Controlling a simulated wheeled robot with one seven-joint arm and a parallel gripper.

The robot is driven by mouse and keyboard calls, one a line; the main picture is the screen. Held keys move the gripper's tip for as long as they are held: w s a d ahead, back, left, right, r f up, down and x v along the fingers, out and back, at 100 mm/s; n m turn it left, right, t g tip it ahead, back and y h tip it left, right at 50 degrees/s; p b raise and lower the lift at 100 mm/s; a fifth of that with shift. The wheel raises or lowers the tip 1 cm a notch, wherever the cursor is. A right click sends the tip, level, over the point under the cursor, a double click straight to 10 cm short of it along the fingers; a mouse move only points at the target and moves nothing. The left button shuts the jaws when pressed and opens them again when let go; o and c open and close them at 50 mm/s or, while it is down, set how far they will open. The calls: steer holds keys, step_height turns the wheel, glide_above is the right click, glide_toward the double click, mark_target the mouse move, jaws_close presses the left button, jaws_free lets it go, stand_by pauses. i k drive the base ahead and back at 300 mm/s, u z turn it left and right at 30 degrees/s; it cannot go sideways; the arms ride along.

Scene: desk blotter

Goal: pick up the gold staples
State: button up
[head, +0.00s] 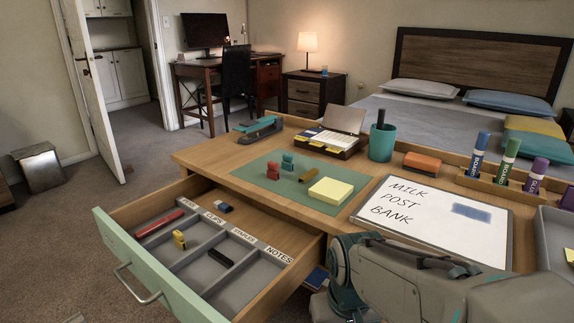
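The gold staples (312,174) appear as a small brownish-gold bar on the green desk blotter (256,178). They lie between a teal clip-like piece (288,161) and a yellow sticky-note pad (330,191), apart from the pad. My gripper is not in view; only grey and teal parts of my arm show at the bottom right, in front of the desk's near edge.
The open drawer (112,228) has labelled compartments holding a red pen (160,223), yellow clips (179,240) and a black strip (221,258). A red piece (273,170) is on the blotter. A whiteboard (400,232), teal cup (382,144) and stapler (259,128) surround it.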

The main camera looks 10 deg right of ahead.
mark_target(313, 172)
steer(key=u, duration=0.05)
steer(key=k, duration=0.5)
steer(key=z, duration=1.75)
steer(key=k, duration=0.85)
steer(key=u, duration=1.25)
steer(key=i, duration=1)
steer(key=u, duration=0.05)
